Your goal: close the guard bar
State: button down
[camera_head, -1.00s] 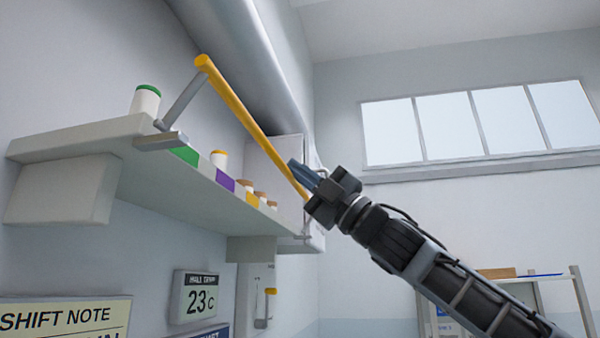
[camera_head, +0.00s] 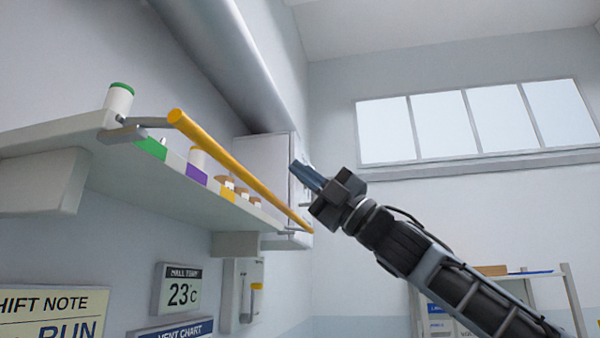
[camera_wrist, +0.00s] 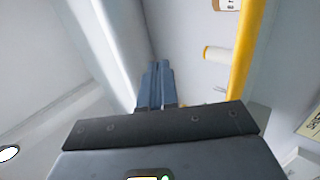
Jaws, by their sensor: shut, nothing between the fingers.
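The yellow guard bar (camera_head: 240,172) runs along the front of the wall shelf (camera_head: 100,175), at about the height of the shelf's edge and the spools. A grey arm (camera_head: 150,124) joins its near end to a bracket on the shelf and lies nearly level. My gripper (camera_head: 303,173) is shut and empty, to the right of the bar and above its far end, with a gap in the picture. In the wrist view the shut fingers (camera_wrist: 157,84) point away and the yellow bar (camera_wrist: 246,50) passes to their right. Contact cannot be seen.
Several spools stand on the shelf, one with a green top (camera_head: 118,98). A large grey pipe (camera_head: 220,60) runs above it. A white cabinet (camera_head: 270,160) is behind the bar's far end. The air right of my gripper is clear.

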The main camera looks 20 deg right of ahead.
jog(key=s+d+f+b, duration=0.2)
jog(key=s+d+f, duration=0.1)
jog(key=d, duration=0.3)
jog(key=shift+s+d+f, duration=0.15)
jog(key=shift+s+d, duration=0.1)
jog(key=shift+s, duration=0.55)
jog(key=shift+f, duration=0.1)
